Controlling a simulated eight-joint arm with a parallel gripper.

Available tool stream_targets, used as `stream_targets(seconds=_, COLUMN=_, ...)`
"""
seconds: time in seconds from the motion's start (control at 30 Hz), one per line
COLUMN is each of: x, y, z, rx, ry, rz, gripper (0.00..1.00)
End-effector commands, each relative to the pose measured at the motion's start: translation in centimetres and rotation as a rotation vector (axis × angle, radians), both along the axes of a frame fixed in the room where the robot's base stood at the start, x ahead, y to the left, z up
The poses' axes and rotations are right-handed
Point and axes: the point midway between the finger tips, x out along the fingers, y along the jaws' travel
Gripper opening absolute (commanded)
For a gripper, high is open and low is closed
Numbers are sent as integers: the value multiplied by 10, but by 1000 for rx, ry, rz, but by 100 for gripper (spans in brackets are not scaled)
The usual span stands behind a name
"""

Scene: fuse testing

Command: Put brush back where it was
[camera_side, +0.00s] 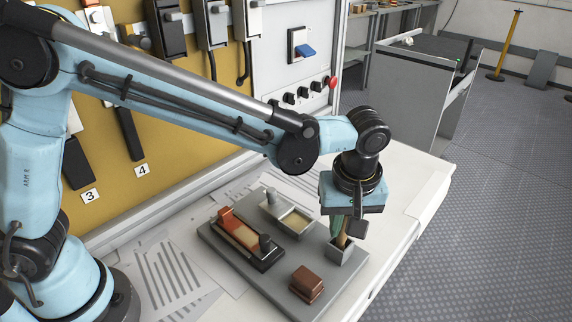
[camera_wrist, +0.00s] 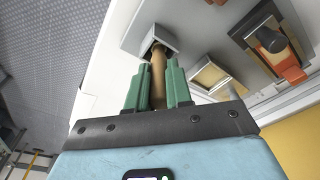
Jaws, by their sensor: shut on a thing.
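The brush (camera_wrist: 158,76) has a brown wooden handle and is upright between the green fingers of my gripper (camera_wrist: 155,88). In the side view the brush (camera_side: 343,240) shows below my gripper (camera_side: 338,226), with its lower end inside a small grey square holder (camera_side: 341,255). The wrist view also shows the brush end within the opening of this holder (camera_wrist: 147,36). My gripper is shut on the handle, directly above the holder. The bristles are hidden, and I cannot tell whether the brush touches the holder's bottom.
A grey tray (camera_side: 262,283) carries the holder, an orange-and-black fuse fixture (camera_side: 240,235), a shallow compartment with a tan inside (camera_side: 295,221) and a brown block (camera_side: 306,284). Printed sheets (camera_side: 165,275) lie left. A yellow panel with switches stands behind.

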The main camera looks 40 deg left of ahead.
Motion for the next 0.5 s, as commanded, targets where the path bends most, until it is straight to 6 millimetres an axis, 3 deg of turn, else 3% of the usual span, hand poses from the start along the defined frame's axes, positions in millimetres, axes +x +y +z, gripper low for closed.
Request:
stream_targets(seconds=0.07, x=0, y=0, z=-2, rx=0, ry=0, rz=0, gripper=0)
stream_targets(seconds=0.1, x=0, y=0, z=-2, rx=0, ry=0, rz=0, gripper=26)
stream_targets(seconds=0.23, x=0, y=0, z=-2, rx=0, ry=0, rz=0, gripper=45)
stream_targets(seconds=0.5, x=0, y=0, z=-1, rx=0, ry=0, rz=0, gripper=45)
